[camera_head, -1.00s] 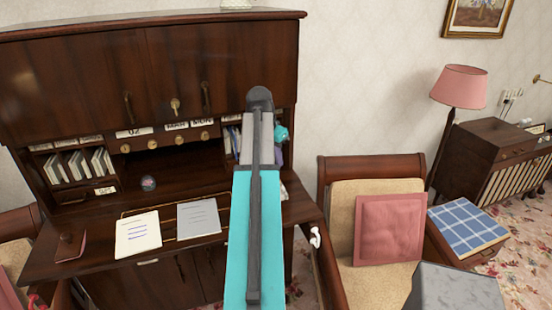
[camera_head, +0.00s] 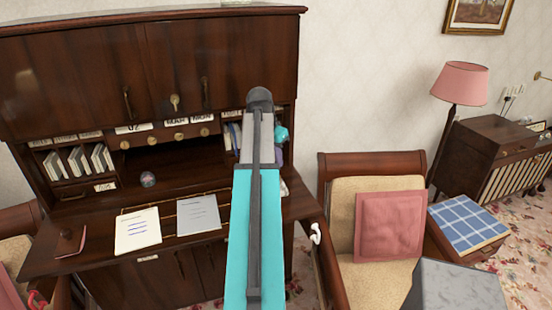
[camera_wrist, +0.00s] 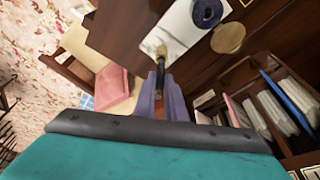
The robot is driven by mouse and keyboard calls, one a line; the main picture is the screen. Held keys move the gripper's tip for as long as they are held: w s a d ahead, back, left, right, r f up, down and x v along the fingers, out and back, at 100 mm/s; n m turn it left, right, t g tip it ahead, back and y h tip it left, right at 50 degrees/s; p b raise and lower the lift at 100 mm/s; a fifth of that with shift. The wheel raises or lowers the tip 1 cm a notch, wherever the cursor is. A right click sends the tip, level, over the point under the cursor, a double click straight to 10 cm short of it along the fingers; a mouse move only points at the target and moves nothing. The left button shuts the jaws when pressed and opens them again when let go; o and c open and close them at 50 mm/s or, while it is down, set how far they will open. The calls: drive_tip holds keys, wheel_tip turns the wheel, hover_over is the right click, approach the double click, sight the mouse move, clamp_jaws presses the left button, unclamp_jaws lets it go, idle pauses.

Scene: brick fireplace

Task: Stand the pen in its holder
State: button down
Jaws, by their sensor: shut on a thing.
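My gripper (camera_wrist: 160,108) shows in the wrist view as two pale purple fingers, closed on a slim dark pen (camera_wrist: 160,76). The pen sticks out past the fingertips, with a tan tip at its far end. A round dark blue cup with a ring-like rim (camera_wrist: 206,12), probably the holder, stands at the top edge of the wrist view, beyond and to the right of the pen's tip. The pen is apart from it in the picture.
The wooden desk (camera_head: 85,262) bears two sheets of paper (camera_head: 138,231) and a small ball (camera_head: 148,179). Books stand in its cubbyholes. A round brass-coloured disc (camera_wrist: 228,38) lies near the blue cup. A chair with a pink cushion (camera_head: 389,226) stands right of the desk.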

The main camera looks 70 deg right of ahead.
drive_tip(key=c, duration=1.7)
unclamp_jaws()
drive_tip(key=shift+c, duration=0.2)
drive_tip(key=shift+r, duration=0.1)
drive_tip(key=b+v, duration=0.4)
drive_tip(key=v, duration=0.9)
drive_tip(key=shift+a+r, duration=0.15)
drive_tip(key=shift+r, duration=0.1)
